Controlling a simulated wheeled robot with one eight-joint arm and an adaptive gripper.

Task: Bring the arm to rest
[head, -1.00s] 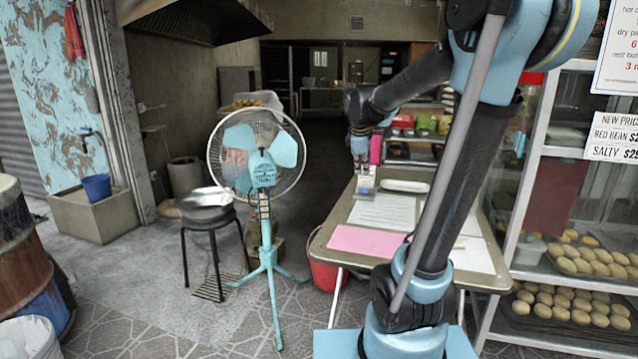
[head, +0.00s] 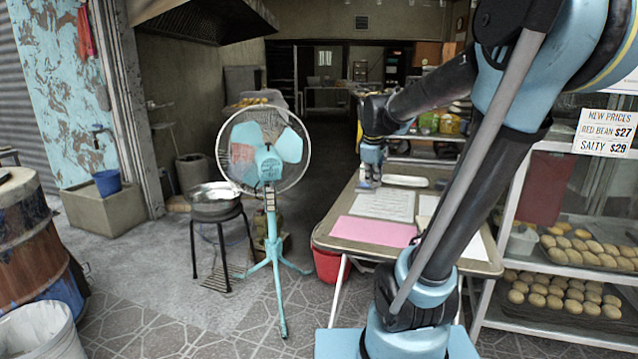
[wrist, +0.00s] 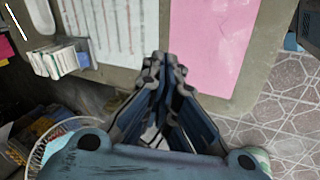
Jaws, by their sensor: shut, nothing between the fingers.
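My gripper (wrist: 165,62) is shut and empty in the wrist view. Its fingertips meet in front of the table (wrist: 125,82), seen from above near the table's edge. In the head view my arm reaches up from the base and bends forward to the left, and its end hangs over the far left part of the table (head: 322,238). The fingertips are hard to make out there. A pink sheet (head: 372,231) and a white printed sheet (head: 384,206) lie flat on the table. The pink sheet also shows in the wrist view (wrist: 212,45).
A turquoise standing fan (head: 268,165) stands left of the table, close to my gripper's side. A glass cabinet with bun trays (head: 565,295) stands at right. A red bucket (head: 328,265) is under the table.

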